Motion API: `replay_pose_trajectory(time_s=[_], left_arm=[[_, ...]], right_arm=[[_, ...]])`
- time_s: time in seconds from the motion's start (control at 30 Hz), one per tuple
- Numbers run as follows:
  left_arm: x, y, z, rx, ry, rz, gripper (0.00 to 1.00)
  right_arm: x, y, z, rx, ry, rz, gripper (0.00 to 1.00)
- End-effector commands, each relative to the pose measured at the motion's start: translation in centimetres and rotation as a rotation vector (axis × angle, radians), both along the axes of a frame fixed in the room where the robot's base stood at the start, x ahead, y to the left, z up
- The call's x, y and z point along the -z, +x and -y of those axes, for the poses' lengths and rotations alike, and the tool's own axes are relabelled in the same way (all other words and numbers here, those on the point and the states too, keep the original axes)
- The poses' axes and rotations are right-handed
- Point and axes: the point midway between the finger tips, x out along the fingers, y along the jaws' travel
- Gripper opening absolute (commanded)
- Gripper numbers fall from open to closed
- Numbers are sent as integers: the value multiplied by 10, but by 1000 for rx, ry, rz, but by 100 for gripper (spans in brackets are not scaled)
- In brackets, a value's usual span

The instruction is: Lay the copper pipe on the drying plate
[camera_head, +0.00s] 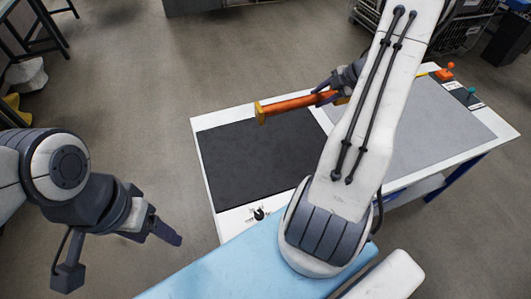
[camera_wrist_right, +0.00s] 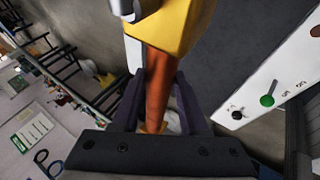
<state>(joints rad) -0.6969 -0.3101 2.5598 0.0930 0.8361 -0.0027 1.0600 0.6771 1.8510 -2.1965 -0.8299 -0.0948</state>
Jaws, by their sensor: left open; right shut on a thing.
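The copper pipe (camera_head: 300,103) is orange with yellow ends and lies roughly level in my right gripper (camera_head: 329,92). In the right wrist view the pipe (camera_wrist_right: 157,95) runs between the two dark fingers of the right gripper (camera_wrist_right: 160,85), which is shut on it. The pipe shows over the far edge of a dark plate (camera_head: 250,160) on the white table; a grey plate (camera_head: 440,125) lies to its right. I cannot tell which is the drying plate. My right arm hides part of both plates. My left gripper (camera_head: 168,233) is open and empty, left of the table.
The white table (camera_head: 207,200) has a small black knob (camera_head: 259,214) at its near edge. A light blue surface (camera_head: 220,275) lies in front. The dark plate's visible surface is clear.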

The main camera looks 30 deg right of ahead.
Motion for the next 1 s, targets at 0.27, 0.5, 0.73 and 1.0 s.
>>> replay_pose_trajectory(time_s=[0.27,0.5,0.73,1.0], left_arm=[[78,0,0,-2,1,-1,69],[95,0,0,-3,0,0,69],[100,0,0,-3,0,0,69],[116,0,0,-2,0,0,69]], right_arm=[[77,2,-2,-3,-1,2,0],[94,3,-4,-5,-1,3,0],[115,6,-38,-7,4,0,0],[150,11,-93,-6,3,0,0]])
